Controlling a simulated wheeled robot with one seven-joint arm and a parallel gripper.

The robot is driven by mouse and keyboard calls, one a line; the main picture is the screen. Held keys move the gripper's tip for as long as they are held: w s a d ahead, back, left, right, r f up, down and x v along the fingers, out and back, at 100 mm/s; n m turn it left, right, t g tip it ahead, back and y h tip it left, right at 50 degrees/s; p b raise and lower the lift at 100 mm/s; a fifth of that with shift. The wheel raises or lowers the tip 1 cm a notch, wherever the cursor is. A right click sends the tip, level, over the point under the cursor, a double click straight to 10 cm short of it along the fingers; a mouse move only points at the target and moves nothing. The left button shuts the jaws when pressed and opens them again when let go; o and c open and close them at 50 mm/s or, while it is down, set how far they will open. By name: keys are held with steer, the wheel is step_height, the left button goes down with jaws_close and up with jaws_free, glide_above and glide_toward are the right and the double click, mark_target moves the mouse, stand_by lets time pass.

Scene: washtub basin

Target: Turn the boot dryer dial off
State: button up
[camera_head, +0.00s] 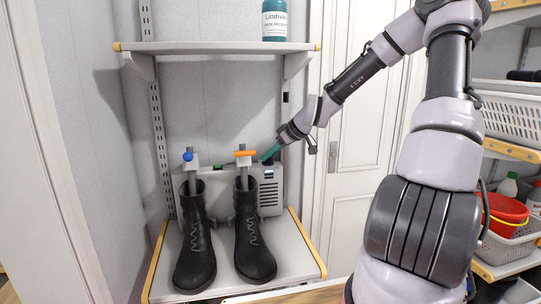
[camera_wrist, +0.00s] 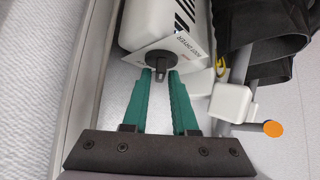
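The boot dryer is a pale grey box (camera_head: 269,196) behind two black boots in the head view. In the wrist view its white end (camera_wrist: 148,22) carries a label plate reading BOOT DRYER and a dark dial (camera_wrist: 159,61). My gripper (camera_head: 268,154) reaches in from the right above the dryer in the head view. In the wrist view my gripper (camera_wrist: 160,76) has its green fingers apart, tips close on either side of the dial's lower part. I cannot tell whether they touch it. The dial is hidden in the head view.
The left boot (camera_head: 195,255) and right boot (camera_head: 253,240) stand on a wood-edged shelf (camera_head: 295,257). An orange-topped post (camera_head: 244,153) and a blue-knobbed post (camera_head: 188,157) rise from them. An upper shelf (camera_head: 215,47) holds a teal bottle (camera_head: 274,22). A wall runs close along the wrist view's left.

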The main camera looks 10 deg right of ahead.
jaws_close()
steer(key=shift+m, duration=0.3)
steer(key=m+t+h, duration=0.1)
steer(key=m, duration=0.1)
steer(key=m+t+h, duration=0.1)
steer(key=m+h, duration=0.1)
steer(key=shift+s+a+m+h, duration=0.15)
steer(key=shift+a+m+h, duration=0.15)
steer(key=shift+a, duration=0.05)
steer(key=shift+a+m+t+h, duration=0.1)
steer(key=shift+m+t+h, duration=0.2)
steer(key=shift+m+h, duration=0.8)
steer(key=shift+m, duration=0.5)
steer(key=shift+m+h, duration=0.4)
